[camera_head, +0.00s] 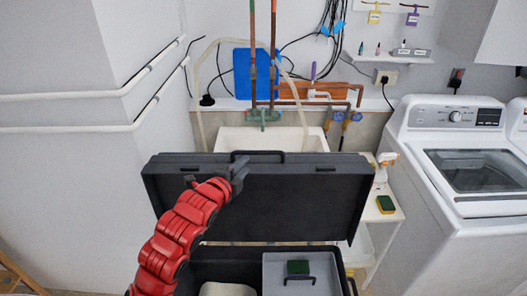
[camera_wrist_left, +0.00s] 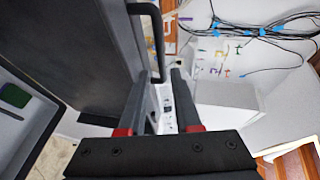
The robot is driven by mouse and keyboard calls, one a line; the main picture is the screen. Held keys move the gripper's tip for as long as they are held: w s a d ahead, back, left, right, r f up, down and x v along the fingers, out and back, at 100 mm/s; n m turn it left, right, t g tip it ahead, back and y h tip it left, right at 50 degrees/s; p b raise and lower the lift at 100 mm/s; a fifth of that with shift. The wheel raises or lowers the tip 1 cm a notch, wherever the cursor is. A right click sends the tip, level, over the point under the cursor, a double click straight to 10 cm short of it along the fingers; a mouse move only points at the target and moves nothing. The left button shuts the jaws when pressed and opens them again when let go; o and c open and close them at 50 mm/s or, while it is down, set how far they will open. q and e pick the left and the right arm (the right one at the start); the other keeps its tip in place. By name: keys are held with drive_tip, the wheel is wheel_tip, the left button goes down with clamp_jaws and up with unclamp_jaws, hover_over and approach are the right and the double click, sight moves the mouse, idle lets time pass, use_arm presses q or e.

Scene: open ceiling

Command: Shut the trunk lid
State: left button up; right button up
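The black trunk (camera_head: 225,258) stands open at the bottom of the head view. Its dark lid (camera_head: 300,205) is raised nearly upright behind the opening, with a handle (camera_head: 272,154) on its top edge. My left gripper (camera_head: 241,172) is in front of the lid's upper part, close to the handle. In the left wrist view, the lid (camera_wrist_left: 75,55) fills the left side and the handle (camera_wrist_left: 155,45) is just beyond the fingers. The left gripper (camera_wrist_left: 164,85) looks open, with a gap between its fingers. Whether it touches the lid is unclear. My right gripper is not visible.
Inside the trunk is a grey tray (camera_head: 325,268) with a green item (camera_head: 298,267) on it. Behind the lid is a white sink (camera_head: 305,138). A small white side table (camera_head: 385,207) and a washing machine (camera_head: 455,190) stand right. A white wall is left.

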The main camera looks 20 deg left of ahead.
sight(257, 154)
use_arm(q)
drive_tip(key=b+x, duration=0.2)
drive_tip(key=x, duration=1)
drive_tip(key=shift+w, duration=0.25)
drive_tip(key=shift+w+d+f, duration=0.1)
drive_tip(key=shift+w, duration=0.55)
clamp_jaws()
idle(0.3)
